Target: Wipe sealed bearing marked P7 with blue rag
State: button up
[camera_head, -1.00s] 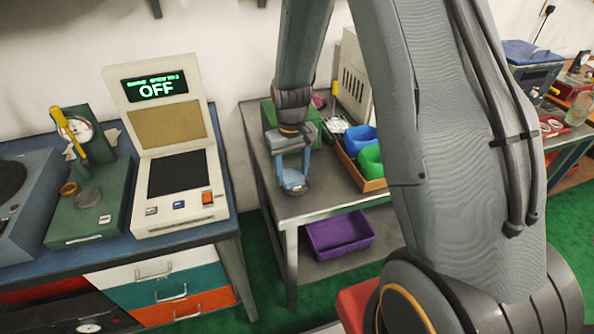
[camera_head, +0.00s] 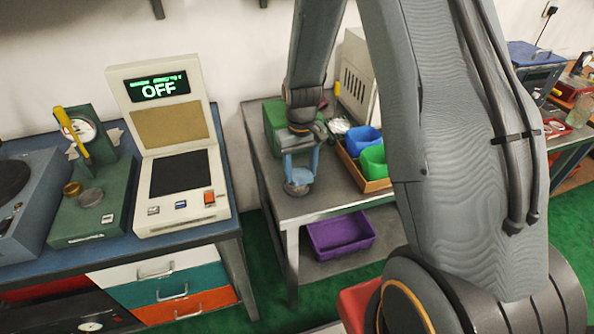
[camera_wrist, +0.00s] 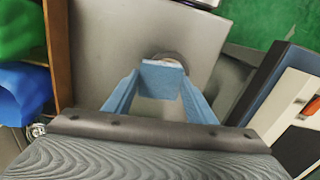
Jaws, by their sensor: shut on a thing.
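My gripper (camera_head: 300,178) has light blue fingers and reaches down over the front of the grey metal table. In the wrist view its fingers (camera_wrist: 161,80) close in on a flat blue piece, which looks like the folded blue rag (camera_wrist: 162,76). A round grey ring-shaped bearing (camera_wrist: 170,57) shows just beyond the rag, partly covered by it. In the head view the bearing (camera_head: 297,188) lies at the fingertips, on the table. Whether the rag touches it I cannot tell. No P7 mark is legible.
A wooden tray (camera_head: 376,185) with blue (camera_head: 362,140) and green (camera_head: 374,160) bins stands right of my gripper. A green box (camera_head: 275,122) is behind. A purple bin (camera_head: 340,234) sits on the lower shelf. Left is a bench with a cream device (camera_head: 196,216) reading OFF.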

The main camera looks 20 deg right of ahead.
jog(key=shift+s+a+r+p, duration=0.15)
jog(key=shift+a+p, duration=0.1)
jog(key=shift+a, duration=0.5)
jog(key=shift+s+a+f+p, duration=0.1)
jog(key=shift+s+a+p, duration=0.1)
jog(key=shift+a, duration=0.5)
jog(key=shift+w, duration=0.1)
jog(key=shift+d, duration=1.5)
jog(key=shift+a, duration=0.15)
jog(key=shift+w+a+f+p, duration=0.1)
jog(key=shift+a+p, duration=0.05)
jog(key=shift+a, duration=0.55)
jog(key=shift+w+a+f+p, duration=0.1)
jog(key=shift+a+p, duration=0.05)
jog(key=shift+a, duration=0.5)
jog(key=shift+d, duration=0.2)
